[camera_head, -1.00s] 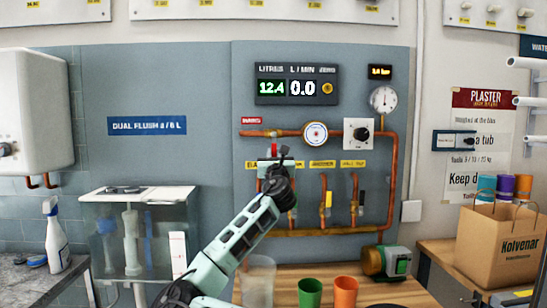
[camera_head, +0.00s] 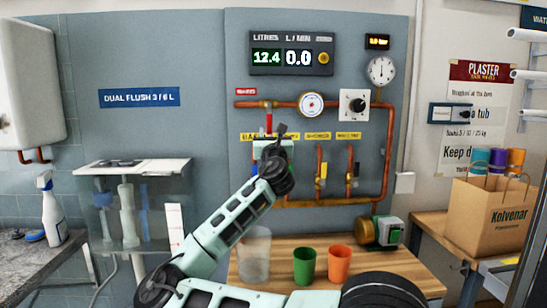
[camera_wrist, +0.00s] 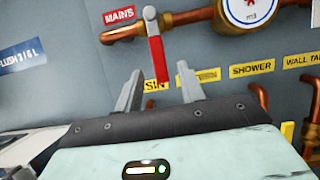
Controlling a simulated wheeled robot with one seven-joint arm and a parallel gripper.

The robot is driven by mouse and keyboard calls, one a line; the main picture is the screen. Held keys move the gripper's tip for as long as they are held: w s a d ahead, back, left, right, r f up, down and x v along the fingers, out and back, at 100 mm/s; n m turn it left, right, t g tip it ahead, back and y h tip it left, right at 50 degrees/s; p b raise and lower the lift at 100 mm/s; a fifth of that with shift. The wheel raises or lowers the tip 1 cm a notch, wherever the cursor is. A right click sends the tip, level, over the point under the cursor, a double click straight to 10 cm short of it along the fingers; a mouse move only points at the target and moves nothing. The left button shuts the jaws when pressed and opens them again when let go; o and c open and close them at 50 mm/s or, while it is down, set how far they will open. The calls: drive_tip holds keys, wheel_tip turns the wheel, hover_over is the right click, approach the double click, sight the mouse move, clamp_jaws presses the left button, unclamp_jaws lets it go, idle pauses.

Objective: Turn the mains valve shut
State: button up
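The mains valve has a red lever (camera_head: 269,123) that hangs straight down from the horizontal copper pipe, across the pipe's line, beneath a red MAINS label (camera_head: 246,91). In the wrist view the red lever (camera_wrist: 157,58) hangs from its pale pivot, tilted slightly in the picture. My gripper (camera_wrist: 160,88) is open, its two grey fingers apart. The lever's lower tip appears between and just beyond the fingertips; neither finger visibly touches it. In the head view my gripper (camera_head: 276,136) is just below the lever and partly covers the yellow labels.
A round meter (camera_head: 312,103) and a white dial box (camera_head: 354,104) sit right of the valve on the same pipe. Branch pipes with smaller taps hang below. The display (camera_head: 291,55) reads 12.4 and 0.0. Green (camera_head: 304,266) and orange (camera_head: 340,264) cups stand on the bench.

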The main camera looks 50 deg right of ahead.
drive_tip(key=b+v, duration=0.2)
drive_tip(key=v, duration=1)
drive_tip(key=shift+s+a+f, duration=0.1)
drive_tip(key=shift+f, duration=0.05)
